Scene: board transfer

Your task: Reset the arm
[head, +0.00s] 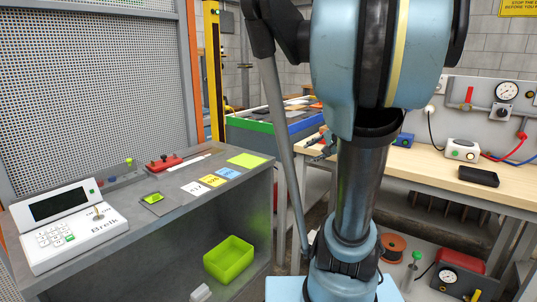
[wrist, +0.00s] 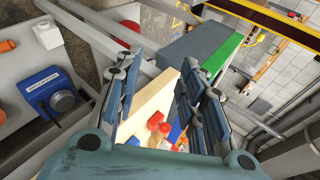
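My gripper (wrist: 162,62) is open in the wrist view, its two blue-and-dark fingers spread apart with a clear gap. Nothing is held between them; a wooden surface and red parts show beyond the gap. My blue-grey arm stands upright in the middle of the head view and hides part of the room behind it.
A grey desk (head: 130,215) at left carries a white keypad console (head: 70,225) and colored cards; a lime bin (head: 229,259) is below. A wooden workbench (head: 440,175) at right carries a black case (head: 478,176).

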